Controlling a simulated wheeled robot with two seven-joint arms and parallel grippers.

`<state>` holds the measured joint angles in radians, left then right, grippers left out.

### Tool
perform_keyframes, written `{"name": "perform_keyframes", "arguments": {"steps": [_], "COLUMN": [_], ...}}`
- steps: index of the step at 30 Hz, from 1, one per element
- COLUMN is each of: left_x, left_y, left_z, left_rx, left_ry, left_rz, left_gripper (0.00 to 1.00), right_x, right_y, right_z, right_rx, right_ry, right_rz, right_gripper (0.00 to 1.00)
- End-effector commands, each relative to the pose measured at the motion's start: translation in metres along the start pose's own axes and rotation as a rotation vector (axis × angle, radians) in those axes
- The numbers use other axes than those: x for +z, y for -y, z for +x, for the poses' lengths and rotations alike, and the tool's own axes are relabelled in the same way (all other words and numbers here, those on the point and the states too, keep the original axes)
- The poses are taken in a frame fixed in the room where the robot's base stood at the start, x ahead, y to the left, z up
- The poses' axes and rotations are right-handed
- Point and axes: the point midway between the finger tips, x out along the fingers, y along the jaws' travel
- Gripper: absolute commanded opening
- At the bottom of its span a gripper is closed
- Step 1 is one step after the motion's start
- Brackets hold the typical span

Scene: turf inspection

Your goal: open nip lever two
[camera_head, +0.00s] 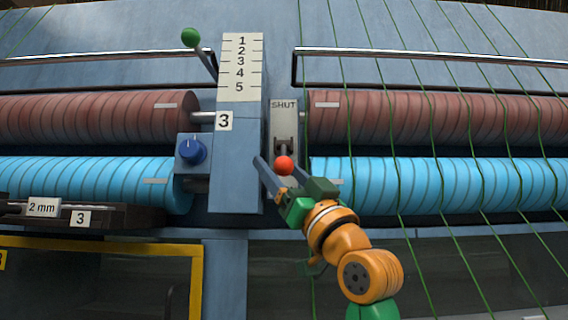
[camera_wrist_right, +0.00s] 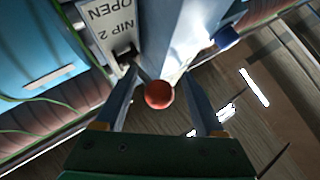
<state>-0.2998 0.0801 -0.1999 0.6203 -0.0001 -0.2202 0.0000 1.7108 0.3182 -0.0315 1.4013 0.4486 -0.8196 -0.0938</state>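The nip lever is a short grey stem with a red ball knob (camera_head: 284,165), set in a pale plate (camera_head: 284,105) marked SHUT at its top. In the right wrist view, the plate (camera_wrist_right: 110,32) reads NIP 2 and OPEN. My right gripper (camera_head: 281,162) is open at the lever, one finger on each side of the knob. In the right wrist view, the knob (camera_wrist_right: 159,95) is between the open fingers (camera_wrist_right: 162,75), with a gap on both sides. The slot is partly hidden by the knob and stem. My left gripper is not in view.
A blue post with a 1 to 5 scale (camera_head: 242,65) stands just left of the lever. A green-knobbed lever (camera_head: 191,37) and a blue dial (camera_head: 192,151) are further left. Red rollers (camera_head: 430,118), blue rollers (camera_head: 430,187) and green yarns lie close on the right.

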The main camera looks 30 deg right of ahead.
Motion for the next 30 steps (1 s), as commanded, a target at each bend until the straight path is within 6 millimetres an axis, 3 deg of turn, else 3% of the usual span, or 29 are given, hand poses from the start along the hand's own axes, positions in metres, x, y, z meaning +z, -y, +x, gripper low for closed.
{"name": "perform_keyframes", "arguments": {"steps": [4, 9, 13, 27, 30], "left_x": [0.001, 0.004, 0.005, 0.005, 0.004], "left_y": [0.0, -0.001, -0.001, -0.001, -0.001], "left_z": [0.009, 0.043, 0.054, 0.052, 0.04], "left_rx": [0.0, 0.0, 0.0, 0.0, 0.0], "left_ry": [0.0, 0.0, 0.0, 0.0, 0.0], "left_rz": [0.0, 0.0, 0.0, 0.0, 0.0], "left_gripper": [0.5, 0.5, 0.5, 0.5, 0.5], "right_x": [0.002, 0.009, 0.008, 0.004, -0.004], "right_y": [0.0, 0.0, 0.0, 0.0, -0.001], "right_z": [-0.009, -0.048, -0.065, -0.066, -0.058], "right_rx": [0.001, 0.001, 0.0, 0.0, 0.0], "right_ry": [-0.005, -0.003, 0.001, 0.004, 0.004], "right_rz": [-0.001, -0.002, -0.001, 0.001, 0.001], "right_gripper": [0.71, 0.71, 0.71, 0.71, 0.71]}}
